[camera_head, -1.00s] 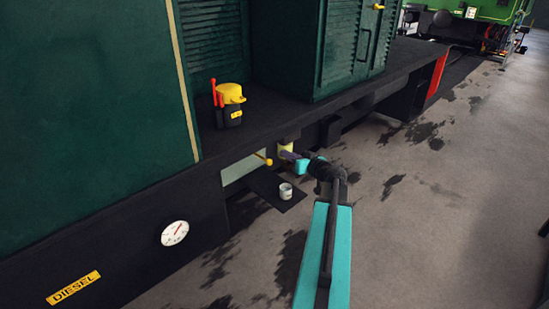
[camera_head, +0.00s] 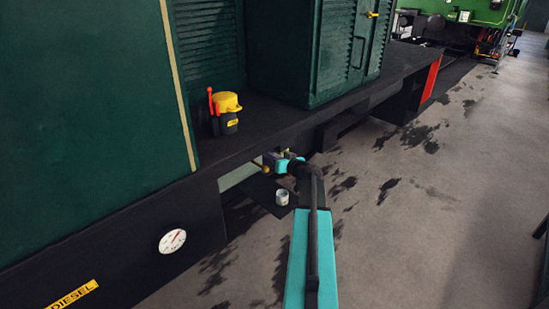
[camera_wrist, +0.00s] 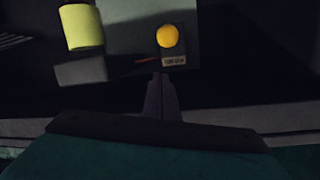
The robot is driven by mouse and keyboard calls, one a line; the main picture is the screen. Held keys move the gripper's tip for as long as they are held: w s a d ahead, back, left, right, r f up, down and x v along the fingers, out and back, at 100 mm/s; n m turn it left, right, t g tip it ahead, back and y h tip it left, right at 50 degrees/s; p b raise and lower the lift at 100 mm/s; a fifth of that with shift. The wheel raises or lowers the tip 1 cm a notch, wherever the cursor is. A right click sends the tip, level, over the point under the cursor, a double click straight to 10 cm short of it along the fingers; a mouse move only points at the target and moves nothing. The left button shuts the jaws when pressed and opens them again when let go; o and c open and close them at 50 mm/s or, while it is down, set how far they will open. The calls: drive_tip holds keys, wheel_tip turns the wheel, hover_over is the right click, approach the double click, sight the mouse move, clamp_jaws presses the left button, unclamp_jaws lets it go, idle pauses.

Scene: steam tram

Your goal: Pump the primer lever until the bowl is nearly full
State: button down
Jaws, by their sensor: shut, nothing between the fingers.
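The primer lever's round yellow knob (camera_wrist: 168,36) is at the upper middle of the wrist view, above a small labelled plate (camera_wrist: 174,60). A yellow-green cylinder (camera_wrist: 84,27), which looks like the bowl, is to its left over a grey block; its fill level cannot be told. My gripper (camera_wrist: 162,76) is shut and empty, its fingertips just below the plate in the picture and apart from the knob. In the head view my gripper (camera_head: 267,158) is under the running board by the yellow lever (camera_head: 258,163); the arm mostly hides the cylinder there.
A small pale can (camera_head: 282,197) stands on a dark shelf (camera_head: 245,215) below the gripper. A yellow-topped unit with a red handle (camera_head: 225,112) stands on the running board (camera_head: 300,112) above. A dial (camera_head: 172,241) is at lower left.

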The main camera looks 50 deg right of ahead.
drive_tip(key=shift+s+a+f+p, duration=0.15)
drive_tip(key=shift+a+f+p, duration=0.15)
drive_tip(key=shift+f, duration=0.6)
drive_tip(key=shift+s+a+f+p, duration=0.15)
drive_tip(key=shift+a+f, duration=0.15)
drive_tip(key=shift+f, duration=0.55)
drive_tip(key=shift+s+d+f+b, duration=0.15)
drive_tip(key=shift+f+b, duration=0.05)
drive_tip(key=shift+b, duration=0.35)
drive_tip(key=shift+f+b, duration=0.2)
drive_tip(key=shift+b, duration=0.4)
